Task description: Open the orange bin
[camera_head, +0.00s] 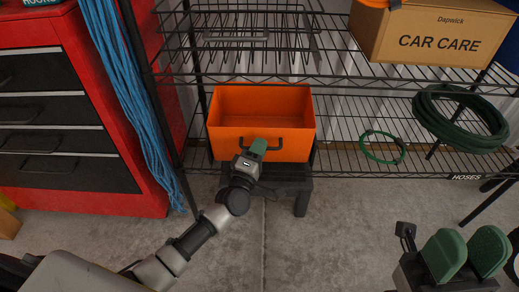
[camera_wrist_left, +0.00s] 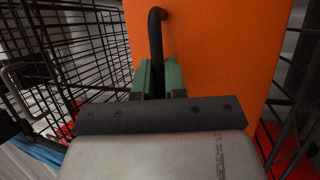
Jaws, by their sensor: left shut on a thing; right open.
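The orange bin (camera_head: 261,103) is a box with its top open and its empty inside showing, at the wire rack in the head view. Its orange front fills much of the left wrist view (camera_wrist_left: 225,60). A dark handle (camera_head: 278,149) is on its front. My left gripper (camera_head: 258,147) is at the handle, and its green fingers are shut on it. The black handle (camera_wrist_left: 155,40) rises from between the fingers in the left wrist view. My right gripper (camera_head: 467,250) is open and empty at the lower right, well away from the bin.
A low black stand (camera_head: 285,180) is below the bin. A red tool cabinet (camera_head: 85,204) and hanging blue hose (camera_head: 130,90) are on the left. The rack holds a car care box (camera_head: 430,35) and green hoses (camera_head: 425,105). The concrete floor (camera_head: 320,240) in front is clear.

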